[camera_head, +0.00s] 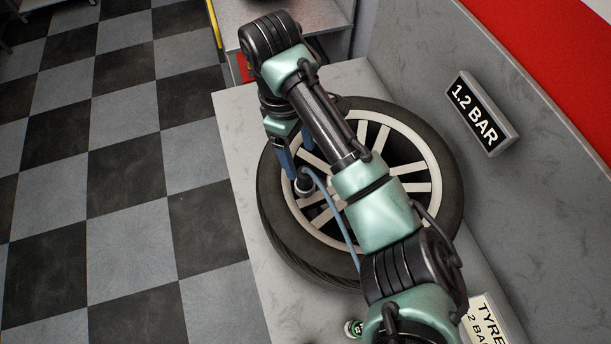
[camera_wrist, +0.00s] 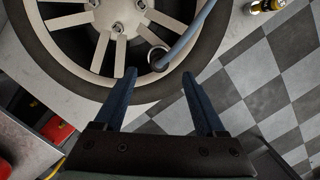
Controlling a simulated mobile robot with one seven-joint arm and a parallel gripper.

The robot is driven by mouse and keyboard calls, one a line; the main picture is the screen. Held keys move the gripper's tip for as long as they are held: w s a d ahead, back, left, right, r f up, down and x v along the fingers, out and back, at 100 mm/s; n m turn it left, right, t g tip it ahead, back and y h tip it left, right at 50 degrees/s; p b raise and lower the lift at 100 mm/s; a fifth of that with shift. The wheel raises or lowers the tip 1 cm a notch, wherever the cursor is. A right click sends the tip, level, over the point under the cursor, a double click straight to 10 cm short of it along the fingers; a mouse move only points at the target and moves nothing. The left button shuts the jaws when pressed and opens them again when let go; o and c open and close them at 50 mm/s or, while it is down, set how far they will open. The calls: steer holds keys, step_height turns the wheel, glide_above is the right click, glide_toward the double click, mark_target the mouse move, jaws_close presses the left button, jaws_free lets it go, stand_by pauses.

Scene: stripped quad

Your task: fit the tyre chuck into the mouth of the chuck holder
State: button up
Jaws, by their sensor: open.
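The tyre chuck is a short dark cylinder with a pale ring (camera_head: 304,187) and a blue hose at its top. It stands at the rim of the wheel, and I cannot tell what it rests on. In the wrist view the chuck (camera_wrist: 158,58) is just beyond and between my fingertips. My gripper (camera_wrist: 159,75), with two blue fingers, is open and empty. In the head view my gripper (camera_head: 300,163) is just above the chuck in the picture, partly hidden by my arm. I cannot identify the chuck holder in either view.
A wheel with a black tyre (camera_head: 277,235) lies flat on a grey bench (camera_head: 236,140). The blue hose (camera_head: 343,232) runs under my arm. A small green-and-brass fitting (camera_head: 353,328) is near the bench front. A "1.2 BAR" sign (camera_head: 475,113) is on the wall side. The checkered floor is clear.

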mark_target(303, 170)
steer(key=f, duration=0.3)
steer(key=shift+d+b, duration=0.2)
steer(key=shift+b, duration=0.2)
steer(key=shift+s+d+f+p, duration=0.15)
steer(key=shift+f+p, duration=0.3)
steer(key=shift+f, duration=0.8)
steer(key=shift+s+d+f+p, duration=0.15)
steer(key=shift+f+p, duration=0.3)
steer(key=shift+f, duration=0.75)
steer(key=shift+w, duration=0.1)
jaws_close()
